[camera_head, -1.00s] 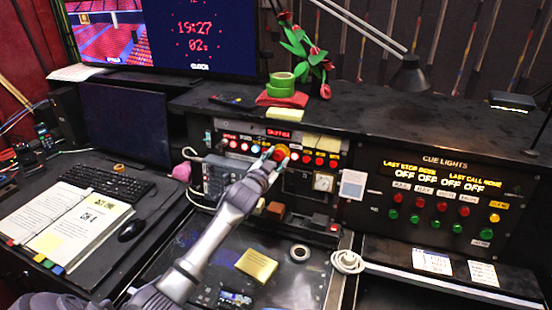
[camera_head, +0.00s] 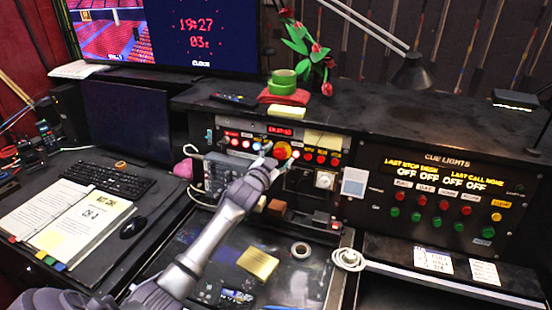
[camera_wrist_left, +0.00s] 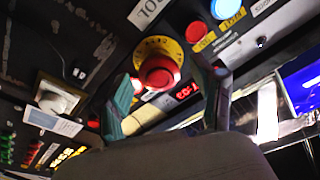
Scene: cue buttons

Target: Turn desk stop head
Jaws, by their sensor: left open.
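The desk stop head is a red mushroom button (camera_head: 282,150) on a yellow ring, on the upright black panel at the back of the desk. In the left wrist view the red head (camera_wrist_left: 159,72) faces the camera, with the yellow collar around it. My left gripper (camera_head: 273,157) is just in front of it, slightly lower left. In the left wrist view its two green-tipped fingers (camera_wrist_left: 166,92) are spread on either side of the head, with gaps visible; contact is not clear. My right gripper is not in view.
Several small lit buttons (camera_head: 320,158) and a red display (camera_head: 279,131) surround the head. A cue lights panel (camera_head: 445,205) stands right. A telephone-like unit (camera_head: 222,172) is left of the gripper. A yellow note (camera_head: 258,263) and tape roll (camera_head: 300,250) lie below.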

